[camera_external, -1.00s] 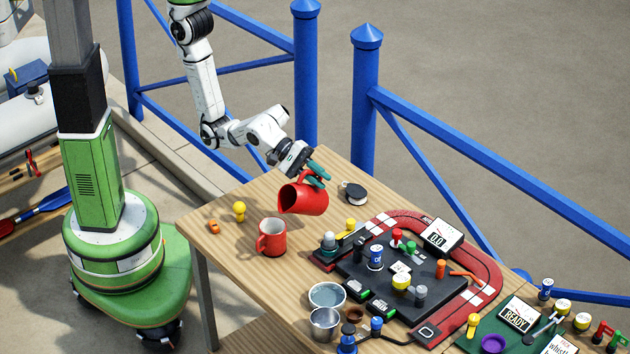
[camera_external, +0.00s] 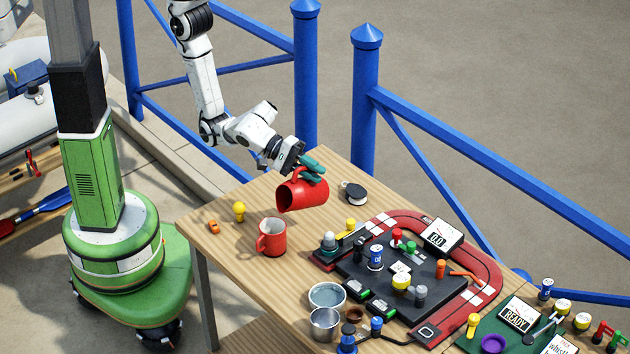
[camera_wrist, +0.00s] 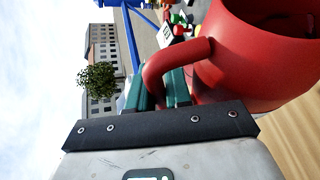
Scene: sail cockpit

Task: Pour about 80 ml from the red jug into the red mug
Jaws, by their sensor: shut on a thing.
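The red jug (camera_external: 303,194) is held above the wooden table, tilted with its mouth toward the lower left. My gripper (camera_external: 312,168) is shut on the jug's handle, with its green fingers around it. In the wrist view the red jug (camera_wrist: 265,60) fills the right side, its handle between the green fingers (camera_wrist: 165,88). The liquid levels in jug and mug cannot be made out.
A black-and-white round item (camera_external: 354,191) lies right of the jug. Metal bowls (camera_external: 326,297) and a dark board (camera_external: 385,275) with small items occupy the right. Blue railings (camera_external: 364,110) stand behind the table.

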